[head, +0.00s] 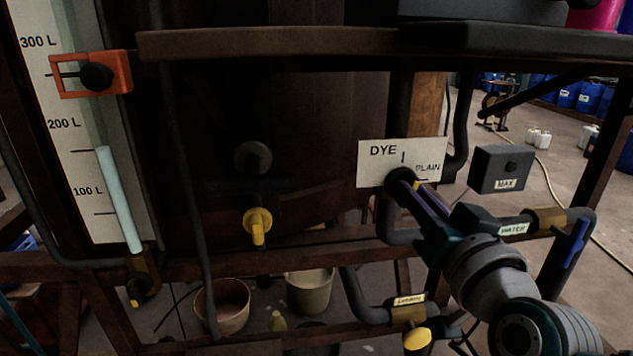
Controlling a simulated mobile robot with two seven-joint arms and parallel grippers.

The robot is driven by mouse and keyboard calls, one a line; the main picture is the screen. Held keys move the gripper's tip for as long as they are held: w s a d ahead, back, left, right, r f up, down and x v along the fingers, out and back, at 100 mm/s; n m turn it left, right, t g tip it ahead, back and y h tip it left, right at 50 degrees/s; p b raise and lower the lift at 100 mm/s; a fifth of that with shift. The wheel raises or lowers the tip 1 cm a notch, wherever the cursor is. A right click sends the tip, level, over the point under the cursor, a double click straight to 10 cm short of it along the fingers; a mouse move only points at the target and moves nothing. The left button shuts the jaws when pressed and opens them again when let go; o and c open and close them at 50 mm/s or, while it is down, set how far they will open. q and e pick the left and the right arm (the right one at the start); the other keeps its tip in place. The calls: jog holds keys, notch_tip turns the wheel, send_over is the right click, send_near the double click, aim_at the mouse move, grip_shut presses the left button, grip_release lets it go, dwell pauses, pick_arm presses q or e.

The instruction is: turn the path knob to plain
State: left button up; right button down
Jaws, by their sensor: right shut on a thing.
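The path knob (402,178) is dark and sits at the lower edge of a white plate (372,170) marked DYE on the left and PLAIN on the right. My right gripper (411,183) reaches up from the lower right and is shut on the knob. Its fingers and the arm cover most of the knob, so I cannot tell which way the knob points. My left gripper is not in the head view.
A grey MAX box (501,169) stands right of the plate. A blue WATER valve handle (575,244) and a yellow drain handle (417,339) are near my right arm. A sight gauge with an orange clamp (118,70) is at left. Buckets (309,291) stand below.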

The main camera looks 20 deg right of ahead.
jog(key=m, duration=0.4)
jog(key=m+b, duration=0.1)
jog(key=m, duration=0.9)
jog(key=shift+d+f+b, duration=0.15)
jog(key=shift+f+b, duration=0.1)
jog(key=shift+b, duration=0.1)
jog(key=shift+m, duration=0.3)
jog(key=c, duration=0.8)
grip_release()
jog(key=shift+s, duration=0.1)
